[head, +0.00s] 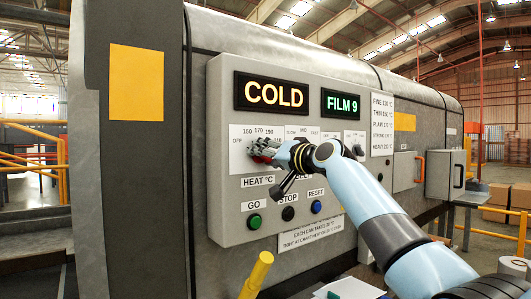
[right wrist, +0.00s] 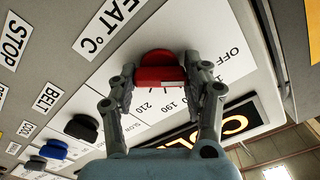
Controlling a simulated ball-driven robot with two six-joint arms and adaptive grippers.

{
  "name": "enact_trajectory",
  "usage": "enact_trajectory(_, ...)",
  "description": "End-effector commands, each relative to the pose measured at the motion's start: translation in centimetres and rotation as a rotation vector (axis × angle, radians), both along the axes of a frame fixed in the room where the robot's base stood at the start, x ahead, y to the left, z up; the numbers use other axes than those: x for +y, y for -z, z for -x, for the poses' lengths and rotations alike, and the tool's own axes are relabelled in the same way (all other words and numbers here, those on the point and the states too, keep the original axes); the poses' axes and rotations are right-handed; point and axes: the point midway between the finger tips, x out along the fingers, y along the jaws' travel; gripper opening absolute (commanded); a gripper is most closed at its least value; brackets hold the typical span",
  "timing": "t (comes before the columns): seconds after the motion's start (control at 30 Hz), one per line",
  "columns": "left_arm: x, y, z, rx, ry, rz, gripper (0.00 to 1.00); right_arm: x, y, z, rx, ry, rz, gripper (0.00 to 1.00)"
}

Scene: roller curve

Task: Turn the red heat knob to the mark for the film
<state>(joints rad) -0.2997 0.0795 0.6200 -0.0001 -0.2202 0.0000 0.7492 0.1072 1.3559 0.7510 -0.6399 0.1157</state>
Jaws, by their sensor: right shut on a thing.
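The red heat knob (head: 262,158) sits on the grey control panel, on a white dial plate (head: 238,133) marked OFF, 150, 170, 190 and further marks. My right gripper (head: 272,150) is at the knob and hides most of it in the head view. In the right wrist view, the two fingers of my right gripper (right wrist: 165,82) are closed on either side of the red knob (right wrist: 160,60). OFF, 190 and 210 are readable there; the knob's pointer mark is hard to read. The film display (head: 349,105) reads FILM 9. My left gripper is not in view.
A display (head: 270,93) reads COLD. A chart (head: 382,124) lists film grades with temperatures. Green GO (head: 254,221), black STOP (head: 288,213) and blue RESET (head: 316,206) buttons lie below the knob. A black knob (right wrist: 82,128) stands beside the red one.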

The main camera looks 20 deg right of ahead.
Motion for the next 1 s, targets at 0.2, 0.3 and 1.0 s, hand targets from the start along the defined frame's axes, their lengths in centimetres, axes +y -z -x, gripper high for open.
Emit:
enact_trajectory(0.2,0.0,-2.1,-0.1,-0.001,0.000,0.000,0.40,0.0,-0.3,0.0,0.066,0.001,-0.175,0.17)
enact_trajectory(0.3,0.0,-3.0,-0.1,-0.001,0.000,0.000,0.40,0.0,-0.3,0.0,0.100,0.000,-0.266,0.17)
enact_trajectory(1.0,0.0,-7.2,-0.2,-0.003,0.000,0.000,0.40,-0.1,0.0,0.0,0.281,0.001,-0.769,0.17)
